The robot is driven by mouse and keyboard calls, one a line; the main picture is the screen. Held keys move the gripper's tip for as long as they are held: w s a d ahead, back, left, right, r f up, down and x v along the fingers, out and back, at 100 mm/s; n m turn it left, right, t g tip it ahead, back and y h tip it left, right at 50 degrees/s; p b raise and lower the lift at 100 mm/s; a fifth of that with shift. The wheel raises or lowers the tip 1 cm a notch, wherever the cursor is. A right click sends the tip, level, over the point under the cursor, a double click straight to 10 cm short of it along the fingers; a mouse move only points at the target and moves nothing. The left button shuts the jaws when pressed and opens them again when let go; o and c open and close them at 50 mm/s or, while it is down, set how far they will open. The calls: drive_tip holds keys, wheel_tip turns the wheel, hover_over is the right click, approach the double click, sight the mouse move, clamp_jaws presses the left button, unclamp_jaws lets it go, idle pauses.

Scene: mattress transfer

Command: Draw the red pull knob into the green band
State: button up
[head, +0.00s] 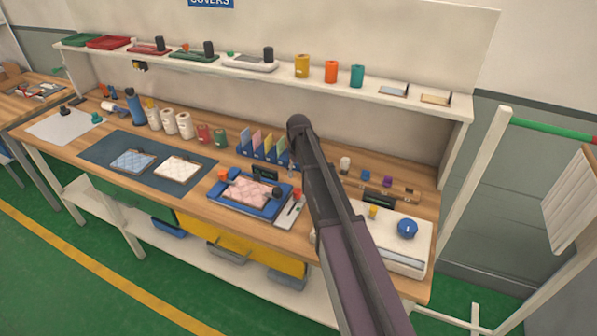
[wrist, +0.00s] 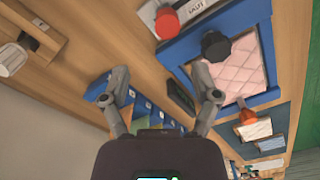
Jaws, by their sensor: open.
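The red pull knob (head: 298,193) stands at the far end of a small white plate (head: 287,217) with a dark slot, right of the blue tray (head: 232,207). In the wrist view the red knob (wrist: 166,21) is at the top, beside the white plate (wrist: 205,6) with partly readable lettering. I cannot make out a green band in either view. My gripper (wrist: 159,69) is open and empty, with the knob beyond its fingertips and apart from them. In the head view my arm hides or blends with the gripper.
The blue tray holds a pink quilted mattress, with a black knob (wrist: 215,45) and an orange-red knob (wrist: 247,115) at its edges. Colored upright cards (head: 262,146) stand behind. A white device with a blue dial (head: 407,229) is at right. A shelf runs above the bench.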

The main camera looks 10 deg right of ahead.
drive_tip(key=shift+r+p, duration=2.35)
drive_tip(key=shift+r, duration=0.3)
drive_tip(key=s+f+m+b, duration=0.1)
drive_tip(key=s+f+b, duration=0.2)
drive_tip(key=s, duration=0.6)
drive_tip(key=s+f+m+b, duration=0.1)
drive_tip(key=s+f+b, duration=0.3)
drive_tip(key=s, duration=0.5)
drive_tip(key=s+f+m+b, duration=0.2)
drive_tip(key=s+f+b, duration=0.1)
drive_tip(key=s, duration=0.6)
drive_tip(key=shift+a+f+b, duration=0.2)
drive_tip(key=shift+f+b, duration=0.15)
drive_tip(key=shift+b, duration=0.05)
wheel_tip(320, 180, up, 10)
drive_tip(key=n+p, duration=0.4)
drive_tip(key=p, duration=0.6)
hover_over(297, 190)
drive_tip(key=shift+r, duration=0.15)
drive_tip(key=shift+s+f, duration=0.1)
drive_tip(key=shift+f, duration=0.1)
wheel_tip(297, 190, down, 13)
drive_tip(key=b, duration=1.3)
drive_tip(key=shift+f, duration=0.2)
